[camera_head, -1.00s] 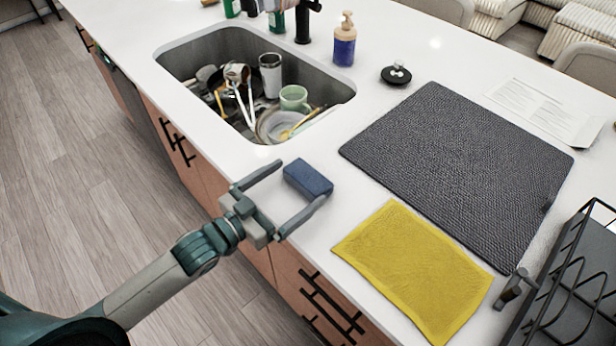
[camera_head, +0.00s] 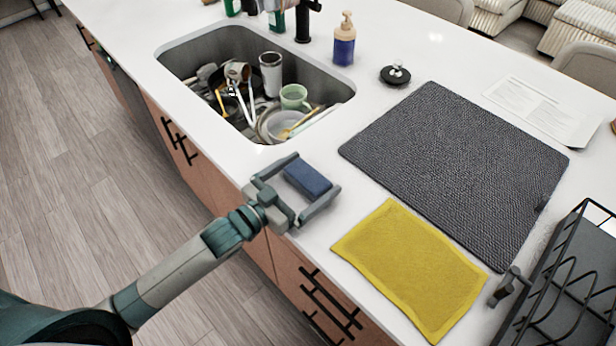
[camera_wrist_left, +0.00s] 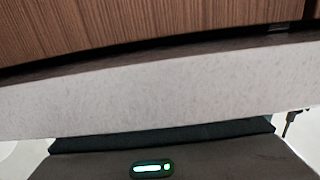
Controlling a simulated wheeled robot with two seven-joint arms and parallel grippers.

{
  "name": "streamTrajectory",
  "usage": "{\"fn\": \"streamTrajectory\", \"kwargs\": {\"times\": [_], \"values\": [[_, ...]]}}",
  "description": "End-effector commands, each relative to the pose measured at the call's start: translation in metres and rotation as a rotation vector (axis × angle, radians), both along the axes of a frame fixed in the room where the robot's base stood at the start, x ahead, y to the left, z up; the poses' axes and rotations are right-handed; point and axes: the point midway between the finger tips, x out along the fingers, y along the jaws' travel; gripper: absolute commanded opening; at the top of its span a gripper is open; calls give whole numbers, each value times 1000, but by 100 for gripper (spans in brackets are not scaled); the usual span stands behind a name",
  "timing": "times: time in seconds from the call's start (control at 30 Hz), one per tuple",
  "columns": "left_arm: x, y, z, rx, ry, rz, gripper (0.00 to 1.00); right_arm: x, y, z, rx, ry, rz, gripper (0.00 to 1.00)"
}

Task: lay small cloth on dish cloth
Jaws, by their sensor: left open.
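A small dark-blue folded block (camera_head: 308,179), perhaps the small cloth, lies on the white counter near its front edge, right of the sink. My left gripper (camera_head: 318,172) is open, with one finger on the far-left side of it and one on the near-right side. Whether the fingers touch it I cannot tell. A flat yellow cloth (camera_head: 410,268), perhaps the dish cloth, lies to the right at the counter's front edge, with nothing on it. The left wrist view shows neither cloth clearly. My right gripper is not in view.
The sink (camera_head: 205,55) holds cups, utensils and dishes. A dark textured mat (camera_head: 455,160) lies behind the yellow cloth. A black wire rack (camera_head: 565,280) stands at the right. A soap bottle (camera_head: 344,40) and a black stopper (camera_head: 395,74) stand at the back.

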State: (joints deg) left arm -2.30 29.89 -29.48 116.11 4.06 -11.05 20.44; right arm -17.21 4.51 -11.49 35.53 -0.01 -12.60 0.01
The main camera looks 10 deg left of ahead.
Motion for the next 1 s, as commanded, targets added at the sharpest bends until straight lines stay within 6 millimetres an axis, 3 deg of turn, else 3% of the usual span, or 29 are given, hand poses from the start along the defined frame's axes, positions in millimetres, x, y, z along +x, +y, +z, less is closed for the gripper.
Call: {"fn": "streamTrajectory", "kwargs": {"times": [0.3,0.43,0.5,0.8,1.0], "values": [[0,0,0,0,0,0,100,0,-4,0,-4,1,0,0],[0,0,0,0,0,0,72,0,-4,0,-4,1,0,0],[0,0,0,-1,-1,0,68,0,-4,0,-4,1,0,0],[0,0,2,-1,-2,0,68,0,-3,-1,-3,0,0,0],[0,1,14,-1,-4,-1,68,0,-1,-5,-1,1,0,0]]}}
